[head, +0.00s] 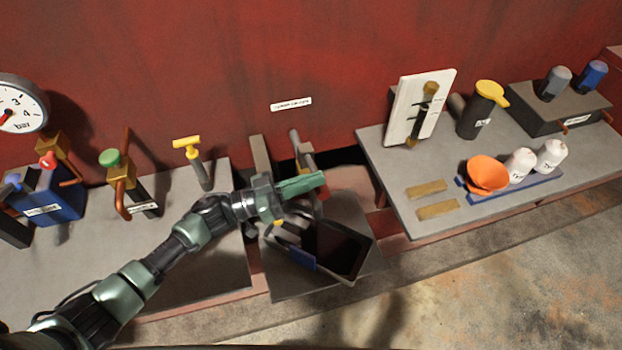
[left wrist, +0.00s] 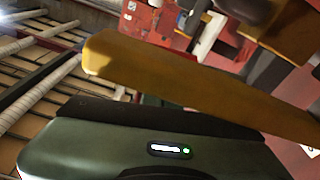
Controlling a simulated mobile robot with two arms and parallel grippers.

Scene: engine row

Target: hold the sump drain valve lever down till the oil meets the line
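My left gripper (head: 300,188) reaches over the drain spot between the two benches. Its green finger lies across the valve fittings there, and a red piece (head: 323,193) shows at its tip. The lever itself is mostly hidden, and I cannot tell whether the finger presses it. Below is an open pan (head: 357,270) with a dark inside; no oil line can be made out. In the left wrist view, a green finger (left wrist: 150,150) lies below a yellow bar (left wrist: 190,85), which I cannot identify. I cannot tell the finger gap. My right gripper is not in view.
A white board with a brass-ended gauge (head: 407,122) stands on the right bench (head: 400,185), with a yellow-lidded dark can (head: 480,115), an orange funnel (head: 487,174) and white bottles (head: 520,165). The left bench holds a yellow T-handle (head: 187,142) and a green-knobbed valve (head: 112,158).

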